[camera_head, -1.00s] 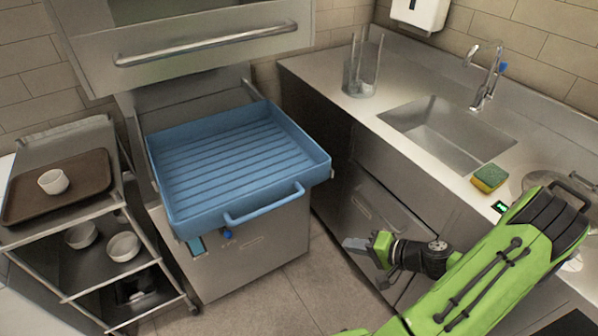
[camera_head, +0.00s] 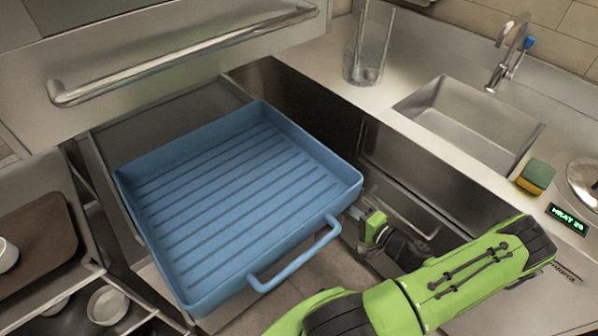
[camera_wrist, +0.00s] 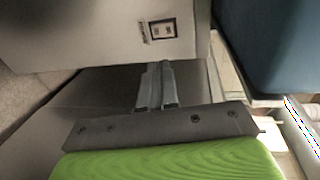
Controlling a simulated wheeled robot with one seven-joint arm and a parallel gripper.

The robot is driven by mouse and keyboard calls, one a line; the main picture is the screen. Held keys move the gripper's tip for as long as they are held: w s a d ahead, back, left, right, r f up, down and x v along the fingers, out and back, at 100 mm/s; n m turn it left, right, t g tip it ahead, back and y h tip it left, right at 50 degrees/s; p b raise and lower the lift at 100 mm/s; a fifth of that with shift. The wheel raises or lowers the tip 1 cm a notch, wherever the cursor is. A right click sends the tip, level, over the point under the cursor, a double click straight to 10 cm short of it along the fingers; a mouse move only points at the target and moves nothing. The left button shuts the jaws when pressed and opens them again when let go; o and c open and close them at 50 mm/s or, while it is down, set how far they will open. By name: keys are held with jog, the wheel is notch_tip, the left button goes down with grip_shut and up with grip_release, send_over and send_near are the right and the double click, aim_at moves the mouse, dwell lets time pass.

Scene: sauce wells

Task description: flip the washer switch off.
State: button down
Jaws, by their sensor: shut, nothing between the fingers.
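The washer is the steel machine with a raised hood (camera_head: 190,50) and a bar handle in the head view. A blue ribbed tray (camera_head: 340,178) sticks out in front of it and hides most of the washer's front. My gripper (camera_head: 356,212) is low beside the tray's right corner. In the wrist view my gripper (camera_wrist: 156,72) has its fingers together and empty, pointing toward a grey steel panel (camera_wrist: 90,35). I cannot tell the switch's position.
The tray's handle (camera_head: 298,262) juts out left of my gripper. A steel counter with a sink (camera_head: 470,120), a glass container (camera_head: 367,50) and a sponge (camera_head: 536,176) is on the right. A trolley with a brown tray (camera_head: 45,245) and bowls stands at the left.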

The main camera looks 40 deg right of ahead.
jog(key=shift+s+r, duration=0.1)
jog(key=shift+s, duration=0.05)
jog(key=w+f+b, duration=0.1)
jog(key=w+b, duration=0.1)
jog(key=w, duration=1.2)
jog(key=shift+a+f, duration=0.2)
jog(key=shift+f, duration=0.05)
jog(key=s+r+p, duration=0.3)
jog(key=s+r, duration=0.1)
jog(key=s, duration=1)
jog(key=shift+s+d+g, duration=0.2)
jog(key=shift+s+g, duration=0.1)
jog(key=shift+s, duration=0.1)
